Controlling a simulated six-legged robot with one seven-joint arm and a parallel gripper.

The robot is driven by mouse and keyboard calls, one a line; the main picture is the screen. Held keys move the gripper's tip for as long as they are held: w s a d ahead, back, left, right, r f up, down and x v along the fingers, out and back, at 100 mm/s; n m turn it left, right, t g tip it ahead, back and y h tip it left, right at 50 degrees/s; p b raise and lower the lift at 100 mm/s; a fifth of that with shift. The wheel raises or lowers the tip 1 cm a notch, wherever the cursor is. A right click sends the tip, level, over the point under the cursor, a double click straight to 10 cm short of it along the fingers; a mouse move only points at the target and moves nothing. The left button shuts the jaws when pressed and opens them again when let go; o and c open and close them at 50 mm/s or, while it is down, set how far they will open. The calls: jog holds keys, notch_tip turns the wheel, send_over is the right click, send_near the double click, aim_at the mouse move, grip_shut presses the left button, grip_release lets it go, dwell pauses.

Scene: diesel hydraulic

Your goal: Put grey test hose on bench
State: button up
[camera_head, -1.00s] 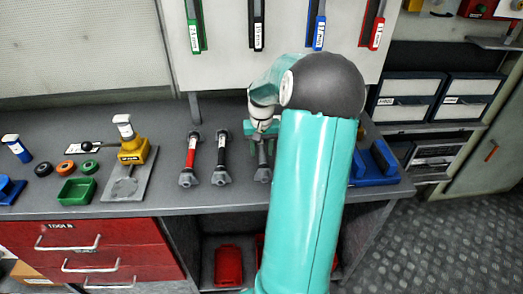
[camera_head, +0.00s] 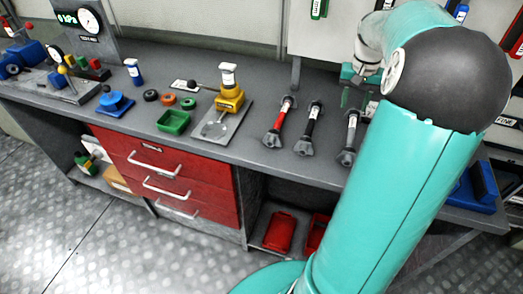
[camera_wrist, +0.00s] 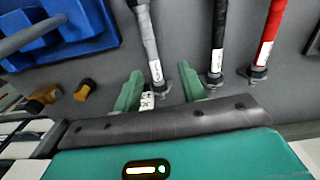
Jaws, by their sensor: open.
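The grey test hose (camera_head: 351,133) lies on the bench (camera_head: 235,152), at the right of a row with a black hose (camera_head: 310,130) and a red hose (camera_head: 280,122). My gripper (camera_head: 358,90) is over the far end of the grey hose, partly hidden by my arm. In the wrist view, its green fingers (camera_wrist: 160,90) are open and apart. The grey hose (camera_wrist: 147,35) runs down to an end fitting between them in the picture, with no finger seen closed on it. I cannot tell the exact height gap.
A yellow device (camera_head: 230,98) on a grey plate and a green tray (camera_head: 174,121) stand left of the hoses. A blue holder (camera_head: 482,183) is at the right. A tool board rises behind the bench. Bare bench lies in front of the tray.

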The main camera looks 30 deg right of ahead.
jog(key=w+a+r+n+t+h, duration=0.1)
jog(key=a+r+n, duration=0.15)
jog(key=a, duration=0.85)
jog(key=a+r+n+t+h, duration=0.15)
jog(key=a+r, duration=0.25)
jog(key=a, duration=0.8)
jog(key=s+a+f+n+t+y, duration=0.1)
jog(key=s+a, duration=0.3)
jog(key=a, duration=0.4)
jog(key=s+a+n+t+y, duration=0.1)
jog(key=s+a+n, duration=0.3)
jog(key=a, duration=0.4)
jog(key=shift+s+a+f+t+y, duration=0.15)
jog(key=shift+s+f+t+y, duration=0.25)
jog(key=shift+s+t, duration=0.25)
jog(key=shift+s, duration=0.15)
